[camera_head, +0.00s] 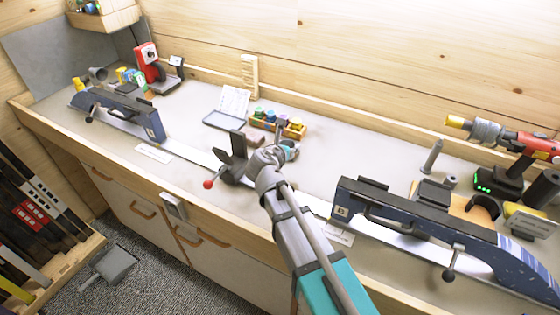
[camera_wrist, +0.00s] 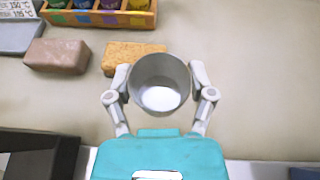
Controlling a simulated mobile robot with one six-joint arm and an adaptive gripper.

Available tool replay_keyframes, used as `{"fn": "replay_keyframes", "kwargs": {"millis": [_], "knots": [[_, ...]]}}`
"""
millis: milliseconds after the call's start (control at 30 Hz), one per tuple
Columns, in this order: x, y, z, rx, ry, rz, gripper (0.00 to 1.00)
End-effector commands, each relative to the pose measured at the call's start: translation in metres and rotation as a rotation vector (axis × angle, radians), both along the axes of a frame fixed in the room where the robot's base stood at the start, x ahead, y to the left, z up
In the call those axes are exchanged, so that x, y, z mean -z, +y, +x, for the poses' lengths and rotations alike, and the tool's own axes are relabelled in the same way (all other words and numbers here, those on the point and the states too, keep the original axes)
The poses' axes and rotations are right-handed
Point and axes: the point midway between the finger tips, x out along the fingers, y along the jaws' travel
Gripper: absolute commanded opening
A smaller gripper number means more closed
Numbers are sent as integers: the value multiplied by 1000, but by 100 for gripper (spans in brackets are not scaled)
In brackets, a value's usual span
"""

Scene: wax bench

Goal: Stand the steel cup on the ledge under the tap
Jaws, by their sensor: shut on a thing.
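The steel cup (camera_wrist: 160,80) is between the two fingers of my gripper (camera_wrist: 160,92) in the wrist view. I look down into its open, empty-looking inside. My gripper is shut on the cup's sides, over the bench. In the head view my gripper (camera_head: 272,156) is near the middle of the bench, by the dark vise, and mostly hides the cup. A red upright unit (camera_head: 147,62) with a dark base (camera_head: 165,84) stands at the far left back of the bench. I cannot clearly make out a tap or ledge on it.
A wooden box of colored bottles (camera_wrist: 100,20), a reddish-brown block (camera_wrist: 57,56) and a cork-colored block (camera_wrist: 130,54) lie beyond the cup. The dark vise (camera_head: 235,160) and long ski supports (camera_head: 125,112) line the front. Bare bench (camera_head: 195,100) shows at left back.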

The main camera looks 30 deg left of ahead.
Motion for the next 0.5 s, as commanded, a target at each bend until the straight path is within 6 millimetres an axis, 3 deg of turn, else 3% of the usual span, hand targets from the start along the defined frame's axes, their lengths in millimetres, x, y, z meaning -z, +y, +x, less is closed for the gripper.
{"fn": "replay_keyframes", "kwargs": {"millis": [33,200,500], "knots": [[10,6,3,0,0,0,22],[23,16,8,0,0,0,22],[28,21,10,0,0,0,22]]}}
